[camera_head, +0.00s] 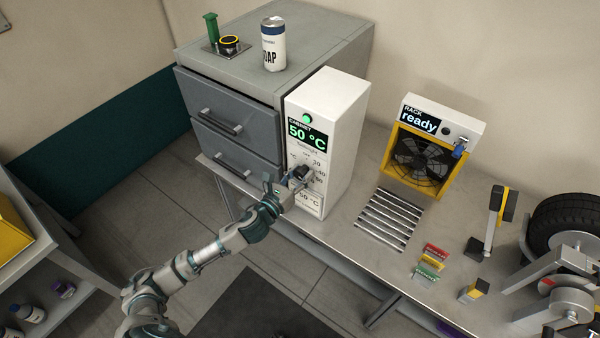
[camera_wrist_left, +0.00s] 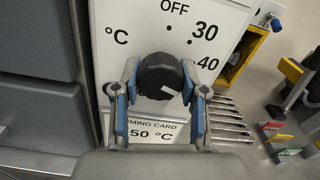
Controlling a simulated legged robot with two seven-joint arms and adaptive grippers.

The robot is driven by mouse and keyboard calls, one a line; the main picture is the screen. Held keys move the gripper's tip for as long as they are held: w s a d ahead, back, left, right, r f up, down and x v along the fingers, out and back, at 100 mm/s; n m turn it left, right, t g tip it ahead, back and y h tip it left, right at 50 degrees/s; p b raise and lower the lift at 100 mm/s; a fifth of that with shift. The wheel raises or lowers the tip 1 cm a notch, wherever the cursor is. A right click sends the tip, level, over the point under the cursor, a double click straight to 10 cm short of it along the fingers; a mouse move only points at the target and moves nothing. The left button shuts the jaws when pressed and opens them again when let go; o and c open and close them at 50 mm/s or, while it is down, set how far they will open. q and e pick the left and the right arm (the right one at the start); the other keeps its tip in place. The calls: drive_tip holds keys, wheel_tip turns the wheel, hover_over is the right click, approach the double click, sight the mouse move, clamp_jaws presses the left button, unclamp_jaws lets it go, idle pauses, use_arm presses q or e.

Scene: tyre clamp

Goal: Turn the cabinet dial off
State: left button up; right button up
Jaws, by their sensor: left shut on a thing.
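The white cabinet control box (camera_head: 345,130) shows a green light and a display (camera_head: 307,136) reading 50 °C. Its black dial (camera_head: 303,170) is on the front face; it also shows in the left wrist view (camera_wrist_left: 160,74). My left gripper (camera_head: 295,181) is at the dial, and in the left wrist view its blue-padded fingers (camera_wrist_left: 160,100) are shut on the dial from both sides. A white mark on the dial faces the lower right. OFF (camera_wrist_left: 174,7) is printed above the dial, with 30 and 40 to its right. My right gripper is out of view.
A card (camera_head: 308,203) reading 50 °C is below the dial. Grey drawers (camera_head: 228,125) stand left of the box, with a soap can (camera_head: 273,45) on top. A rack fan unit (camera_head: 420,160) reading "ready" and a slatted grille (camera_head: 387,218) are to the right.

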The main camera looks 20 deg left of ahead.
use_arm(q)
drive_tip(key=shift+r+n+p, duration=0.2)
drive_tip(key=shift+n+p, duration=0.4)
drive_tip(key=shift+n, duration=0.3)
drive_tip(key=shift+n+p, duration=0.3)
drive_tip(key=shift+n, duration=0.2)
drive_tip(key=n+p, duration=0.2)
drive_tip(key=n, duration=0.2)
drive_tip(key=n+p, duration=0.3)
drive_tip(key=n, duration=0.3)
drive_tip(key=n+p, duration=0.3)
drive_tip(key=n, duration=0.3)
drive_tip(key=shift+f+n+p, duration=0.1)
drive_tip(key=shift+n+p, duration=0.8)
drive_tip(key=shift+n, duration=0.6)
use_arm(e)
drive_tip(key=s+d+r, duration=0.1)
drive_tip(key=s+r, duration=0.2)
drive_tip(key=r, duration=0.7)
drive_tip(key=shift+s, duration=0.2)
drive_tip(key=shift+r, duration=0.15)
use_arm(q)
drive_tip(key=shift+d+f, duration=0.1)
